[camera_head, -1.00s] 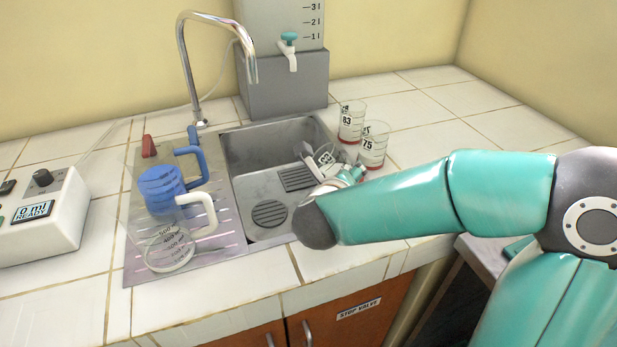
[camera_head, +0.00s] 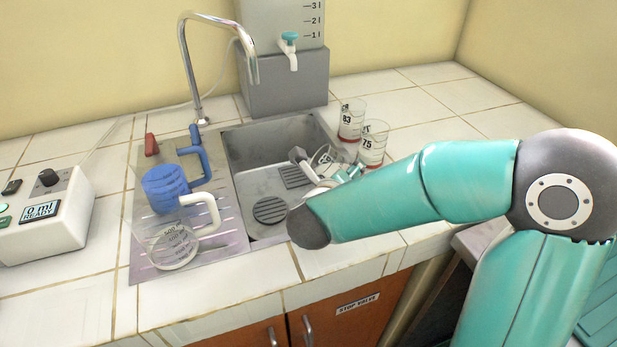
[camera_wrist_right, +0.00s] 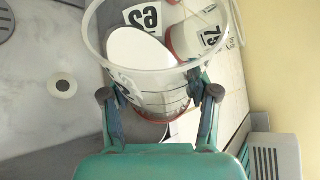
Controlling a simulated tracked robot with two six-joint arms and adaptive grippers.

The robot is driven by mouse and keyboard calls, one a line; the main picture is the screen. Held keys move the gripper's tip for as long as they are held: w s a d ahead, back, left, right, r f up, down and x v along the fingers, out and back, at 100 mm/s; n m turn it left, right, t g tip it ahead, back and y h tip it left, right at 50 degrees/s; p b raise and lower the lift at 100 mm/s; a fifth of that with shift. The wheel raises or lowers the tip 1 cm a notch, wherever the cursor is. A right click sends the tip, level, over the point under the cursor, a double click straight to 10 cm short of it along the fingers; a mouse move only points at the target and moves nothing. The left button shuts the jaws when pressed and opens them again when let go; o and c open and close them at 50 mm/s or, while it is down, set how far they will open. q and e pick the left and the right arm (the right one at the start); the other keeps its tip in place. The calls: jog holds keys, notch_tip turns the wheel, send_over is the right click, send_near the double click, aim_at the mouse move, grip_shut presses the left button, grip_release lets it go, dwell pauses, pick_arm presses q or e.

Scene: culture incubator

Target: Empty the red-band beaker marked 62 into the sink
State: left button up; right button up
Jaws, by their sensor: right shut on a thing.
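The beaker marked 62 (camera_head: 324,157) is clear with a black-on-white label. It is over the right part of the steel sink (camera_head: 262,140), partly hidden by my right gripper (camera_head: 338,172) and forearm. In the right wrist view the beaker (camera_wrist_right: 150,82) is between the two fingers of my right gripper (camera_wrist_right: 160,95), which is shut on it. Its rim and a pale white surface inside show there. It looks tilted in the head view, but I cannot tell how far. No stream is visible. My left gripper is not in view.
Red-band beakers 83 (camera_head: 351,122) and 75 (camera_head: 372,148) stand right of the sink, close to my gripper. A curved tap (camera_head: 187,65) rises behind. A blue jug (camera_head: 165,188) and a clear jug (camera_head: 175,247) stand on the drainboard. The right back counter is clear.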

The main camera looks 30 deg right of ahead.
aim_at(340, 163)
dwell(0.3)
jog(key=shift+p, duration=0.35)
jog(key=shift+r+n+p, duration=0.15)
jog(key=shift+n+p, duration=0.25)
jog(key=shift+d+r+h+p, duration=0.1)
jog(key=shift+r+h+p, duration=0.25)
jog(key=shift+p, duration=0.35)
jog(key=shift+n+p, duration=0.3)
jog(key=shift+f+n+g+h+p, duration=0.1)
jog(key=shift+n+g+h+p, duration=0.3)
jog(key=shift+n+h+p, duration=0.4)
jog(key=shift+w+a+r+n+p, duration=0.45)
jog(key=shift+a+r+n+p, duration=0.05)
jog(key=shift+r+p, duration=0.1)
dwell(0.8)
jog(key=shift+w+a+r+n+g+h, duration=0.15)
jog(key=shift+r+n+g+h, duration=0.15)
jog(key=shift+r+n+h, duration=0.4)
dwell(1.0)
